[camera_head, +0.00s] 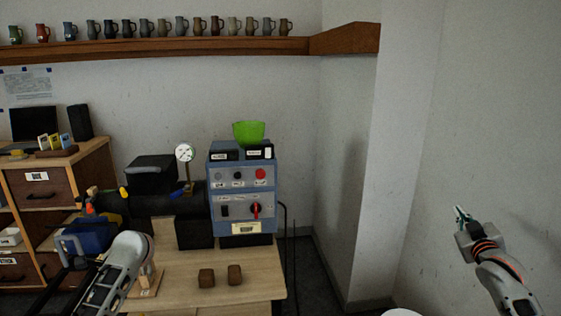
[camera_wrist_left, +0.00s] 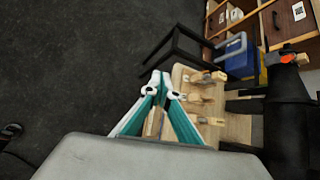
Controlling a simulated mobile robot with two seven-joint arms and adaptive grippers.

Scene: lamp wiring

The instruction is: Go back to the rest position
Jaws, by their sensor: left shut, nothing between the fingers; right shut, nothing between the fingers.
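My left arm (camera_head: 122,268) comes in at the lower left of the head view, over the left end of the wooden table; its fingers cannot be made out there. In the left wrist view my left gripper (camera_wrist_left: 160,80) shows its two teal fingers drawn together at the tips, with nothing between them. The table edge lies just beyond the fingers. My right gripper (camera_head: 462,214) is at the right of the head view, raised in front of the bare wall. It is shut and empty, apart from any object.
The wooden table (camera_head: 245,275) carries two brown blocks (camera_head: 220,276) and a blue-grey control box (camera_head: 242,190) with a green bowl (camera_head: 249,132) on top. A drawer cabinet (camera_head: 75,180) stands at left. A shelf (camera_head: 200,46) of mugs runs above. Floor at right is mostly clear.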

